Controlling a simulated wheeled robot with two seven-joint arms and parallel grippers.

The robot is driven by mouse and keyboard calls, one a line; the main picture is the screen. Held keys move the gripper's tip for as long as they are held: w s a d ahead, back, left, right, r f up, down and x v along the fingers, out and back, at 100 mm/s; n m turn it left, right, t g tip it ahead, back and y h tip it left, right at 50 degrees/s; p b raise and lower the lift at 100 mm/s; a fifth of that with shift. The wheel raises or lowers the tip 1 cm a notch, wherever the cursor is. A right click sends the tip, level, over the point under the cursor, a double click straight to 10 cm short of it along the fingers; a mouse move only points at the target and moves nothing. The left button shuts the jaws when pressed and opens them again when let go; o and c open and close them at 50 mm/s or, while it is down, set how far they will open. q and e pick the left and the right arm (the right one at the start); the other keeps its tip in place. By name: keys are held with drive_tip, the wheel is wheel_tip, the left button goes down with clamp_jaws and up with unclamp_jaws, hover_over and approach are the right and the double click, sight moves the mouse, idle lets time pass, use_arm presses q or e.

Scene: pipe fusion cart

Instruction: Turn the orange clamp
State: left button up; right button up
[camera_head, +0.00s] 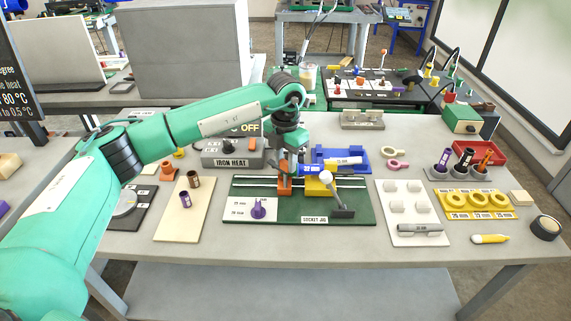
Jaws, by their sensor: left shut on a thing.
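The orange clamp (285,187) stands on the rails of the dark green socket jig (300,213), left of the yellow clamp block (319,187). My left arm reaches in from the left, and its gripper (288,162) points down at the orange clamp. The gripper is shut on the orange clamp; its fingers are small and partly hidden by the wrist. My right gripper is not in view.
A blue holder (340,156) stands behind the jig, and the iron heat box (225,158) behind left. A white board (405,231) lies to the right. The front table strip is clear.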

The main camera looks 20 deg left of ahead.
use_arm(q)
drive_tip(key=n+b, duration=0.1)
drive_tip(key=n, duration=0.2)
drive_tip(key=shift+n, duration=0.4)
drive_tip(key=n+b, duration=0.1)
drive_tip(key=n, duration=0.2)
drive_tip(key=shift+r+n, duration=0.1)
drive_tip(key=shift+n, duration=0.4)
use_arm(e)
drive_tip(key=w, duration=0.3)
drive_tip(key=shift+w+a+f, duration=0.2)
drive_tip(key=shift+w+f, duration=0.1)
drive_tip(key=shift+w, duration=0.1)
use_arm(q)
drive_tip(key=shift+b, duration=0.3)
drive_tip(key=shift+n, duration=0.3)
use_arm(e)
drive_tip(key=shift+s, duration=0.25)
